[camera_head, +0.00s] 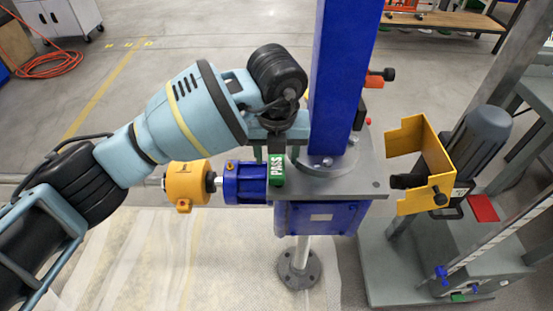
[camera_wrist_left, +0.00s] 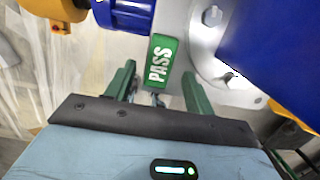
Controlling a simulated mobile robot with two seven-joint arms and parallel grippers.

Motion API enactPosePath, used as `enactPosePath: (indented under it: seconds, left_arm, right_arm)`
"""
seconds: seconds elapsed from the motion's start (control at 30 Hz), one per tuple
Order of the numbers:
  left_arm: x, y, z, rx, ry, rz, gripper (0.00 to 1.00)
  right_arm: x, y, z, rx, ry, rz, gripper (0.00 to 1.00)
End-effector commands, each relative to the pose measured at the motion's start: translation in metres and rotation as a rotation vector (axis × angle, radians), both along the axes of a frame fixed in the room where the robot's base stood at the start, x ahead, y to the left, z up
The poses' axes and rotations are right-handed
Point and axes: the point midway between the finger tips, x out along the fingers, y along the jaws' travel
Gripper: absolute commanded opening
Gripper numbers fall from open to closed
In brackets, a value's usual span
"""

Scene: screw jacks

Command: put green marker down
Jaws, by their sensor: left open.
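The green marker (camera_head: 277,169), with PASS in white letters, is at the front left edge of the grey plate (camera_head: 350,181) of the screw jack, beside the blue column (camera_head: 343,75). My left gripper (camera_head: 272,147) is just above and behind it in the head view. In the left wrist view, the marker (camera_wrist_left: 162,62) lies ahead of the two green fingers of my left gripper (camera_wrist_left: 160,80), which are spread apart with a gap around its near end. I cannot tell if a finger touches it. My right gripper does not show.
A blue coupling (camera_head: 245,183) and an orange collar (camera_head: 187,184) stick out left of the plate. A yellow bracket (camera_head: 421,160) and a grey motor (camera_head: 480,140) stand at the right. Bolts (camera_wrist_left: 212,16) sit around the column's base.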

Motion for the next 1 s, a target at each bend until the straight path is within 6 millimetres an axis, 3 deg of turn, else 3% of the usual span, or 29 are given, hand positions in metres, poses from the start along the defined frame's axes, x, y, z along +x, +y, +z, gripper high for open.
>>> enactPosePath:
  seconds: [0.2,0.4,0.6,1.0]
  left_arm:
    - [-0.005,0.0,0.047,-0.001,-0.004,0.0,0.54]
    - [-0.009,0.0,0.077,-0.001,-0.002,-0.001,0.54]
    - [-0.011,0.0,0.09,0.0,0.001,0.0,0.54]
    - [-0.011,0.0,0.09,0.0,0.001,-0.001,0.54]
  right_arm:
    - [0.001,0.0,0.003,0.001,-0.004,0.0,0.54]
    - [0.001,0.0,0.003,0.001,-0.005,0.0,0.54]
    - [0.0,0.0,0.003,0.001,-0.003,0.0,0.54]
    - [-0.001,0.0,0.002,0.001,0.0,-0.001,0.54]
